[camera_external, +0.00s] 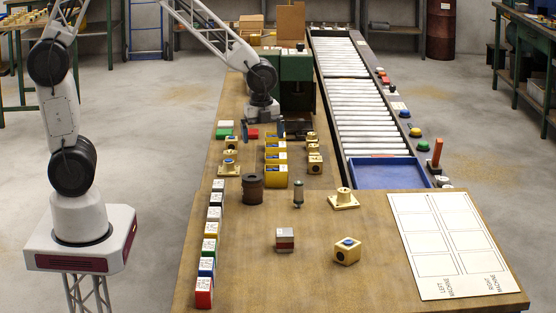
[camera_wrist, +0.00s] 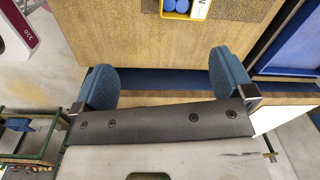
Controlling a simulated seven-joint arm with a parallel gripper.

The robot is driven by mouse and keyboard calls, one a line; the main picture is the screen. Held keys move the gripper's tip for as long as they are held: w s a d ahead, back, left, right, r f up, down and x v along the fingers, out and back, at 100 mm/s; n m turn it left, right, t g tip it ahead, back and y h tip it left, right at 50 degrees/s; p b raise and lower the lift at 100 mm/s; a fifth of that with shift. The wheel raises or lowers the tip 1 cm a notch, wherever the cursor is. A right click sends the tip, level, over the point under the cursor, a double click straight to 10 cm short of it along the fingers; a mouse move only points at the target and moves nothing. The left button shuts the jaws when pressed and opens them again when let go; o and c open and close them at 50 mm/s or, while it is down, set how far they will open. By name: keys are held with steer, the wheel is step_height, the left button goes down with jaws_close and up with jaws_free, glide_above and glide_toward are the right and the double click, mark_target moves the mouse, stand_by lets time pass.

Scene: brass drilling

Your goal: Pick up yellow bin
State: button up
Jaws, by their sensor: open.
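Several yellow bins stand in a row across the middle of the wooden table; the nearest yellow bin (camera_external: 277,177) shows its plain front. In the wrist view, part of a yellow bin (camera_wrist: 177,15) with blue round parts and a white label shows at the top edge, cut off by the frame. My gripper (camera_external: 263,131) is above the table at the far end of the bin row, apart from the nearest bin. In the wrist view, the blue fingers of my gripper (camera_wrist: 163,70) are wide apart with nothing between them.
A dark green machine (camera_external: 296,68) stands behind the bins. Brass blocks (camera_external: 315,163) stand right of the row, a brown spool (camera_external: 252,189) at its front left. A roller conveyor (camera_external: 362,105) with a blue tray (camera_external: 388,174) runs along the right.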

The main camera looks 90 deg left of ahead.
mark_target(276, 173)
steer(key=w+a+f+m, duration=0.3)
steer(key=w+f, duration=0.1)
steer(key=f, duration=0.2)
steer(key=shift+f, duration=0.2)
steer(key=shift+f, duration=1.3)
steer(key=shift+f, duration=2.6)
steer(key=shift+c, duration=0.3)
steer(key=c, duration=0.9)
